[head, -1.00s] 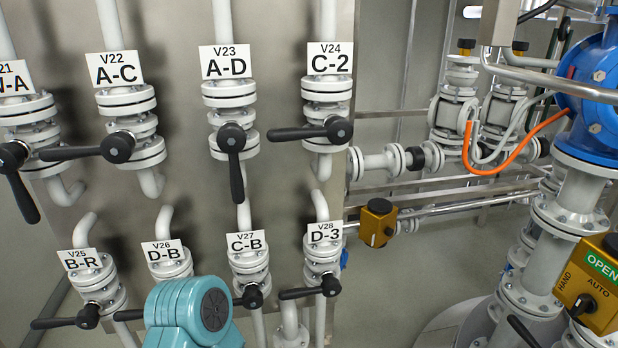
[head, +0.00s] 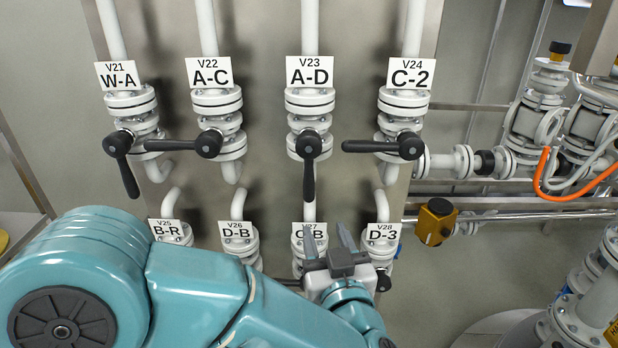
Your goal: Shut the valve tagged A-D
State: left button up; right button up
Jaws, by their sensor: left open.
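The valve tagged A-D (head: 309,118), V23, is in the upper row of the panel, third from the left. Its tag (head: 310,71) is white with black letters. Its black lever handle (head: 309,165) points straight down, in line with the vertical pipe. My left gripper (head: 328,236) is open and empty, below that handle and in front of the lower-row valves V27 and V28. A clear gap shows between the fingertips and the lever's lower end. My right gripper is not in view.
V22 A-C (head: 218,110) and V24 C-2 (head: 403,110) flank it, their levers lying crosswise; C-2's lever (head: 385,147) reaches left towards the A-D lever. V21 W-A (head: 133,115) has its lever slanting down. A yellow box (head: 435,221) sits on piping to the right.

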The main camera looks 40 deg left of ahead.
aim_at(309, 189)
pick_arm(q)
jog(key=p+x, duration=0.4)
jog(key=x, duration=1.1)
jog(key=shift+w+a+f, duration=0.1)
jog(key=shift+a, duration=0.2)
jog(key=shift+w, duration=0.15)
grip_shut()
